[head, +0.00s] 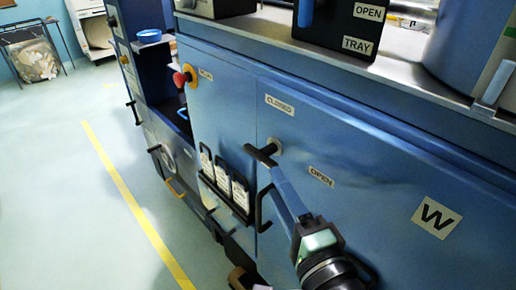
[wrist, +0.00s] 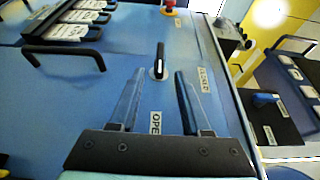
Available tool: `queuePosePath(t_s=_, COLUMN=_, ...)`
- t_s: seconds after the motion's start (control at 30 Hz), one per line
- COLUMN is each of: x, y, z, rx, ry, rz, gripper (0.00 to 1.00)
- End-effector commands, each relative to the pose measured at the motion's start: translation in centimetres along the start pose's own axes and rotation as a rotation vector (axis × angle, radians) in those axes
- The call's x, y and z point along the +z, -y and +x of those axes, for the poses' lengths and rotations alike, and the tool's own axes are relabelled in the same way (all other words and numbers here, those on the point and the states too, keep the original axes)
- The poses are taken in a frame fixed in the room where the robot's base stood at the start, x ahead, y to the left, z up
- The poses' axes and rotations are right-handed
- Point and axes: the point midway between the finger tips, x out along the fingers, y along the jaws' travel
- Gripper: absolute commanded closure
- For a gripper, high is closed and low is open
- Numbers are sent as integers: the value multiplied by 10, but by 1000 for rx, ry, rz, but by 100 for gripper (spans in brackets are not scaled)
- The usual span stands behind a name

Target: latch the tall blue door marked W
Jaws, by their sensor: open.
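The tall blue door marked W (head: 390,235) looks flush with the cabinet front. Its latch handle (head: 262,155), a black bar on a pale round pivot, also shows in the wrist view (wrist: 160,55). The bar lies in line with the OPEN label (wrist: 155,122), not turned toward the CLOSED label (wrist: 204,79). My gripper (head: 272,172) is open near the latch handle. In the wrist view, the handle appears between and just beyond the fingertips (wrist: 159,74). I cannot tell whether they touch it. The black pull handle (head: 261,208) is on the door's left edge.
A rack of white-labelled items (head: 226,180) sits left of the door. A red knob (head: 180,79) is farther left. A metal counter (head: 400,62) runs above, with a dark box labelled OPEN and TRAY (head: 335,25). The floor with a yellow line (head: 130,195) is clear at left.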

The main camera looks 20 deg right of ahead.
Motion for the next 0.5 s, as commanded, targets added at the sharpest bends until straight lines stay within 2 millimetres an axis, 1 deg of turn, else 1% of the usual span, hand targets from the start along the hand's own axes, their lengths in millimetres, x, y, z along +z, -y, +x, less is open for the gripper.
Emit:
queuePosePath(t_s=0.03, x=1, y=2, z=12, rx=-2, ry=3, rz=-1, gripper=52)
queuePosePath(t_s=0.1, x=0, y=2, z=28, rx=-2, ry=2, rz=-2, gripper=52)
queuePosePath(t_s=0.3, x=1, y=2, z=66, rx=-1, ry=2, rz=-3, gripper=52)
queuePosePath(t_s=0.4, x=0, y=1, z=79, rx=-2, ry=0, rz=-2, gripper=52)
queuePosePath(t_s=0.5, x=0, y=1, z=88, rx=-1, ry=0, rz=-3, gripper=52)
